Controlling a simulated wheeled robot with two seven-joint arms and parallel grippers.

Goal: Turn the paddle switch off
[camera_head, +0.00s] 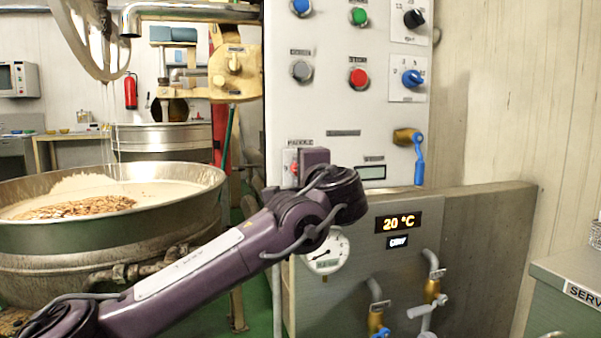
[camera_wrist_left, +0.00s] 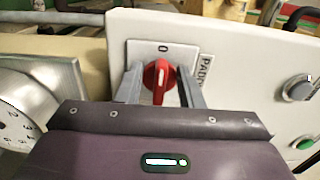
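The paddle switch is a red rotary knob (camera_wrist_left: 156,82) with a white line, on a white plate marked 0 on the control panel. In the head view a little of its red and its plate (camera_head: 289,160) show beside my left gripper (camera_head: 303,164), which hides the rest. In the left wrist view my left gripper (camera_wrist_left: 159,88) has its two grey fingers apart, one on each side of the knob. Narrow gaps seem to lie between fingers and knob; contact is hard to tell. The white line runs roughly up and down in that view. My right gripper is not in view.
The panel (camera_head: 330,100) also carries a red button (camera_head: 359,78), a green button (camera_head: 358,16), and a blue-handled valve (camera_head: 418,158). A pressure gauge (camera_head: 326,252) sits below. A large kettle (camera_head: 100,235) with pale mass and nuts stands at left.

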